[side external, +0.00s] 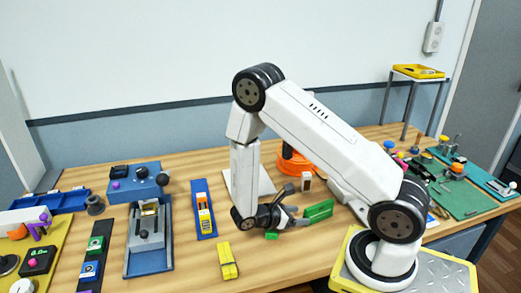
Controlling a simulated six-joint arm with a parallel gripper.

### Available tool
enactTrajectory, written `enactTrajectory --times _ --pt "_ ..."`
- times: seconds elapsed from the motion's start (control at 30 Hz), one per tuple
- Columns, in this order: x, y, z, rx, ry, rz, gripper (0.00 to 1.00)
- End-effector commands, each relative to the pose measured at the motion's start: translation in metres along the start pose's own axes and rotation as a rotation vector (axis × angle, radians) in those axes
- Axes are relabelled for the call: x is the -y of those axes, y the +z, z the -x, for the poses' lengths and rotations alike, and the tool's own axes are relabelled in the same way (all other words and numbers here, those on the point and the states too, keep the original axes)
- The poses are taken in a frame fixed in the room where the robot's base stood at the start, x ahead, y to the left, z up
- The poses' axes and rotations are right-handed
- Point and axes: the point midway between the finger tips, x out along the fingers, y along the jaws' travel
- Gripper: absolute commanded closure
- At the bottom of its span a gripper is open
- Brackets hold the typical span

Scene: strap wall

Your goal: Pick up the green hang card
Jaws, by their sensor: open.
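A green, flat, card-like piece (319,211) is near the middle of the table, just right of my gripper; I take it to be the green hang card. My gripper (296,212) is low over the table and points right towards it. Its dark fingers are spread, and I see nothing between them. Whether a finger touches the green piece is too small to tell. A smaller green piece (271,236) lies below my gripper, and I cannot tell what it is.
A yellow block (227,261) lies in front to the left, and a blue holder (204,209) behind it. An orange round thing (294,160) and a small white-and-brown block (306,182) stand behind my gripper. Green boards with parts (462,199) fill the right side. Bare wood lies in front.

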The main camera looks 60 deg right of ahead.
Motion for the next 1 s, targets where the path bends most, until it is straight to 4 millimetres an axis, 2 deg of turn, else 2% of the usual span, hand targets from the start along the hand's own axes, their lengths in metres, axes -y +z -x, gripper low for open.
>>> enactTrajectory --times 0.27,0.7,1.0 --pt "0.000 0.000 -0.006 0.000 -0.001 0.001 0.30" --pt "-0.002 0.002 -0.048 0.000 -0.002 0.000 0.30" --pt "-0.002 0.002 -0.052 -0.001 0.001 0.000 0.30"
